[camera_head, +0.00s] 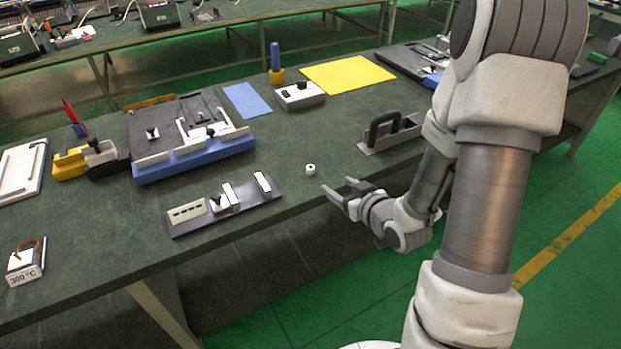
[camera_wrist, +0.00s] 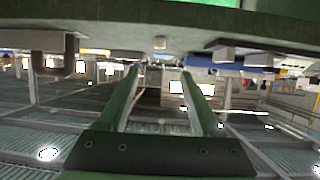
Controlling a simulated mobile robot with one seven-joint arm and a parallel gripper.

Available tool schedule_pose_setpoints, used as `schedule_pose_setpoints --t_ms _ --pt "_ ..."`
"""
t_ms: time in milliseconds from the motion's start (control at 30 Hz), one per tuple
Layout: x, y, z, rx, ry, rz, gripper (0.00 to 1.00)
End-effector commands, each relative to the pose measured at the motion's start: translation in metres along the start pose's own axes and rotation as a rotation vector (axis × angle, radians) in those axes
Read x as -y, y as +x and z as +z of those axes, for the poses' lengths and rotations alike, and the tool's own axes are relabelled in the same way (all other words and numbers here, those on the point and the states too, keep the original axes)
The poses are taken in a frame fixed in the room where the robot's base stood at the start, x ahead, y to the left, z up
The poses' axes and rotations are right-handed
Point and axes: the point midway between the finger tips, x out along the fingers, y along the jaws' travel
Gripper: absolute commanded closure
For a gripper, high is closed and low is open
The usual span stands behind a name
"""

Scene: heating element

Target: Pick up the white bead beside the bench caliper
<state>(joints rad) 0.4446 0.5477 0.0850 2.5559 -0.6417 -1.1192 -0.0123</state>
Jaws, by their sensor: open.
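A small white bead (camera_head: 310,169) sits alone on the dark green bench top near its front edge. In the wrist view, where the scene appears upside down, the bead (camera_wrist: 160,43) lies ahead between the lines of my fingers. My gripper (camera_head: 338,186) is open and empty at the front edge of the bench, to the right of the bead and apart from it. Its two fingers (camera_wrist: 161,75) point toward the bench. I cannot tell for sure which device is the bench caliper; a grey tool with a black handle (camera_head: 384,132) stands to the bead's right.
A dark plate with white blocks (camera_head: 225,205) lies left of the bead. The bench top around the bead is clear.

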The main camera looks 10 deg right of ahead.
Motion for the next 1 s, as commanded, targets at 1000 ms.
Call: schedule_pose_setpoints --t_ms 1000 --pt "0.001 0.102 0.001 0.0 -0.001 -0.002 0.34"
